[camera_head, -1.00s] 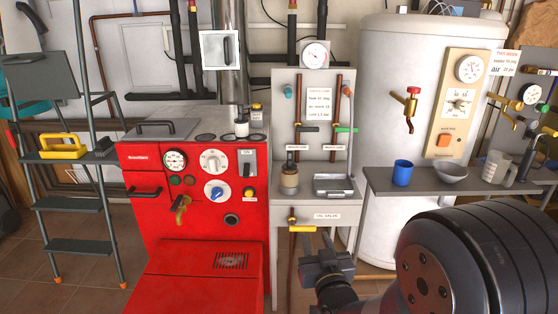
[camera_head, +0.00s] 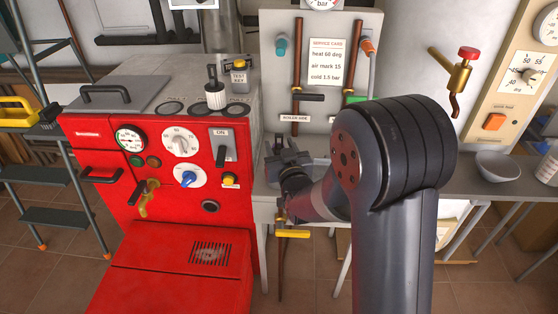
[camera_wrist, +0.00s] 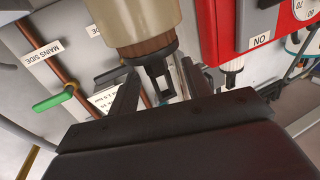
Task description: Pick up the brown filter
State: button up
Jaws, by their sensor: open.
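The brown filter (camera_wrist: 142,22) fills the upper middle of the wrist view, with a beige body, a brown ribbed band and a dark handle. That view is roughly upside down. My gripper (camera_wrist: 160,74) is open, with one finger on each side of the dark handle in the picture. I cannot tell whether the fingers touch it. In the head view my gripper (camera_head: 284,150) is above the small grey table right of the red boiler, and the filter is hidden behind my gripper and arm.
The red boiler (camera_head: 100,160) stands to the left, with a white ribbed part with a black top (camera_head: 215,95) on it. A panel with pipes and a card (camera_head: 328,62) rises behind. A green-handled valve (camera_wrist: 52,102) is near. A grey bowl (camera_head: 497,165) sits on the right table.

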jog(key=shift+x, duration=0.8)
grip_shut()
